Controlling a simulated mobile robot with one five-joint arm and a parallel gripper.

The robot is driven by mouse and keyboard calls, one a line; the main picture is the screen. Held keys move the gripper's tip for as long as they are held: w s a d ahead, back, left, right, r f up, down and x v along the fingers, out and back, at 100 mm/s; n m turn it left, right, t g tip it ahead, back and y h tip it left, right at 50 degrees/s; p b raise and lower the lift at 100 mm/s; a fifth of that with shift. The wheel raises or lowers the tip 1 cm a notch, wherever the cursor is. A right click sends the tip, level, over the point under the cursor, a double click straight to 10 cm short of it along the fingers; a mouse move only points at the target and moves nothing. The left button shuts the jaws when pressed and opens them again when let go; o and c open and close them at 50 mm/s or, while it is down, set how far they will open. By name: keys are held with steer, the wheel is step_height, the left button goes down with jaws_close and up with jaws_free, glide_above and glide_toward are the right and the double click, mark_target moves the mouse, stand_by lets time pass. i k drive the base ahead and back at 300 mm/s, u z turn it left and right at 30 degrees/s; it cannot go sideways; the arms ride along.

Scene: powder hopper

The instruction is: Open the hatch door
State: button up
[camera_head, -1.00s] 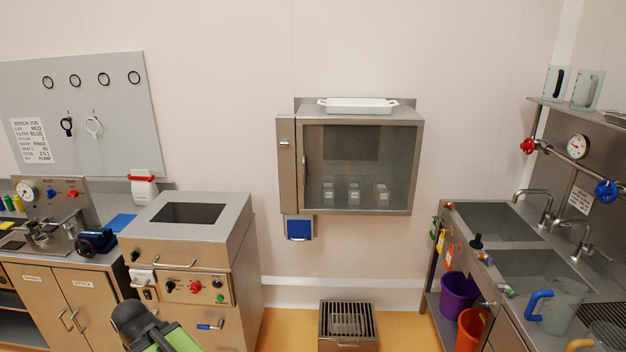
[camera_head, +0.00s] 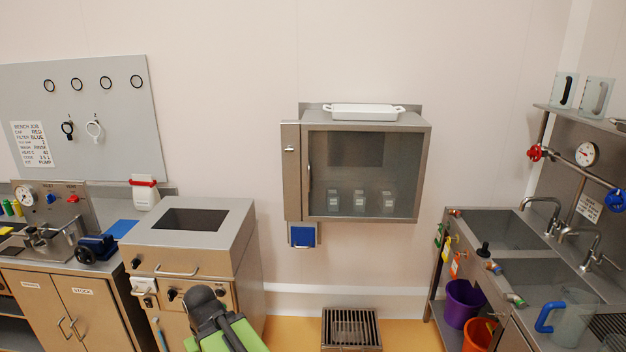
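A glass-fronted steel wall cabinet (camera_head: 425,170) hangs in the middle of the view. Its hatch door (camera_head: 360,178) looks shut, flat in the frame, with an upright handle (camera_head: 309,178) on its left side. Several small clear jars (camera_head: 359,201) stand behind the glass. The black end of my arm, with my gripper (camera_head: 204,301), is at the bottom, below and left of the cabinet and apart from it. It shows in front of a steel floor unit. I cannot make out the fingers, so whether it is open or shut does not show.
The steel floor unit (camera_head: 247,215), with a dark top window and bar handle (camera_head: 176,272), stands left. A white tray (camera_head: 362,111) lies on the cabinet. A blue box (camera_head: 303,236) hangs below it. A grated box (camera_head: 350,330) sits on the floor. Sinks (camera_head: 500,228) are at right.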

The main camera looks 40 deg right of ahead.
mark_target(426, 130)
steer(key=z, duration=0.15)
steer(key=i, duration=1)
steer(key=u, duration=0.1)
